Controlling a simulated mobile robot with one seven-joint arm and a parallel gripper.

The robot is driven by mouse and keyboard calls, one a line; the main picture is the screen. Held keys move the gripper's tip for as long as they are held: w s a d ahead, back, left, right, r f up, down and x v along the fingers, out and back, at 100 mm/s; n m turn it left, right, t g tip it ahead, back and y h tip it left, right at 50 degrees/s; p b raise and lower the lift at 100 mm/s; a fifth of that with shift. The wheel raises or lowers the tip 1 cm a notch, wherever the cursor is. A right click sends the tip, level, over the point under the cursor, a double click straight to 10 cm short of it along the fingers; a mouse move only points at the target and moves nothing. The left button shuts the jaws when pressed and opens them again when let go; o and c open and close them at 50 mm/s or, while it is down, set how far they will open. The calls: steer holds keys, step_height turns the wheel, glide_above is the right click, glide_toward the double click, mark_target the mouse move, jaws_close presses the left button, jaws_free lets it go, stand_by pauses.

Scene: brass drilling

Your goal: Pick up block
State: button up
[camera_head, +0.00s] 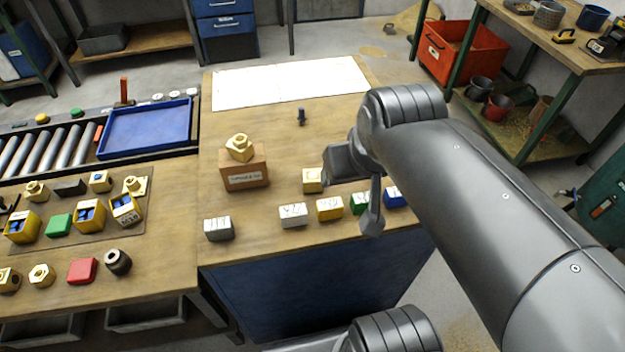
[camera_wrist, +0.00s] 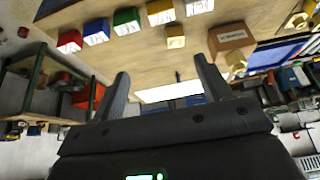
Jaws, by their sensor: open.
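Several lettered blocks stand in a row near the front edge of the wooden table: grey (camera_head: 219,229), white (camera_head: 293,215), yellow (camera_head: 330,208), green (camera_head: 359,203) and blue (camera_head: 395,197). The green one is partly hidden by my gripper in the head view. In the wrist view the row also shows a red block (camera_wrist: 70,42); my arm hides it in the head view. A small brass block (camera_head: 312,180) stands behind the row. My gripper (camera_wrist: 163,72) is open and empty, its two fingers apart, with no block between them.
A brown box (camera_head: 244,178) with a brass nut (camera_head: 240,148) on top stands left of the brass block. A small dark peg (camera_head: 301,117) and a white sheet (camera_head: 290,83) lie farther back. A blue tray (camera_head: 148,128) and several parts are at left.

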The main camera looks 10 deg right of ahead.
steer(key=w+a+f+g, duration=0.1)
steer(key=w+f+g, duration=0.15)
steer(key=w, duration=0.55)
steer(key=m+g, duration=0.2)
steer(key=g, duration=0.1)
glide_above(313, 174)
step_height(313, 174, down, 7)
step_height(313, 174, down, 11)
steer(key=shift+s+r, duration=0.1)
steer(key=shift+r, duration=0.1)
steer(key=c, duration=1.5)
